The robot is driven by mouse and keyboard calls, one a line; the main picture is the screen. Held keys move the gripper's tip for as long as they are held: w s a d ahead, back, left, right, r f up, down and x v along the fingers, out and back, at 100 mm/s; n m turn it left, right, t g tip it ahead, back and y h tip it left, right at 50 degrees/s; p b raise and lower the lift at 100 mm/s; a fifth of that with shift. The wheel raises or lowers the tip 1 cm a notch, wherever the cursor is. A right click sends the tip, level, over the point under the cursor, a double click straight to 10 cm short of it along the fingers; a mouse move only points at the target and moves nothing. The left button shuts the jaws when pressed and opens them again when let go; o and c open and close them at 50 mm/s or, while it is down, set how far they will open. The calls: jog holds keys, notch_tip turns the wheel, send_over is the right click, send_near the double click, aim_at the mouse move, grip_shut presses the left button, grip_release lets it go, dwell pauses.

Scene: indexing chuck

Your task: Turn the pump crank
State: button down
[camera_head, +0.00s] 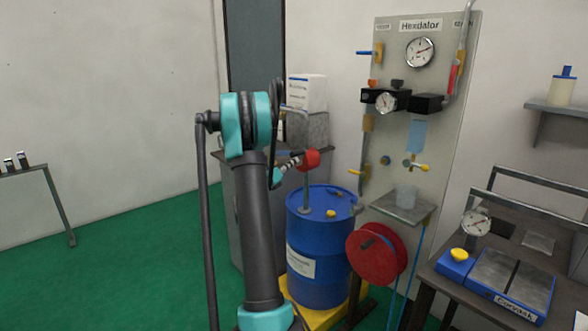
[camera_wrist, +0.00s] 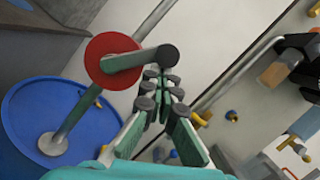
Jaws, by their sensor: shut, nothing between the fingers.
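The blue drum (camera_head: 312,245) carries a hand pump with a red round body (camera_head: 312,158) on a grey upright pipe (camera_head: 306,192). In the wrist view the red body (camera_wrist: 100,45) shows face on, with a grey-green crank arm (camera_wrist: 130,61) pointing right. The crank ends in a dark round knob (camera_wrist: 167,57). My gripper (camera_wrist: 160,76) is shut and empty, its fingertips at the knob's lower edge in the picture. I cannot tell whether they touch it. In the head view my gripper (camera_head: 291,163) is small, just left of the red body.
A gauge panel (camera_head: 440,110) stands behind right, with a red hose reel (camera_head: 376,254) low before it. A grey cabinet (camera_head: 240,185) with boxes is behind my arm. A workbench (camera_head: 450,290) is at right.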

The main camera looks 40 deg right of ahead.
jog(key=shift+w+a+r+n+t+y, duration=0.2)
jog(key=shift+w+r+n, duration=0.3)
jog(key=shift+n, duration=0.4)
jog(key=shift+w+d+r+n+t+y, duration=0.1)
jog(key=shift+w+r+n+t, duration=0.3)
jog(key=shift+n, duration=0.5)
jog(key=shift+w+r, duration=0.1)
jog(key=shift+w, duration=0.1)
jog(key=shift+s, duration=0.1)
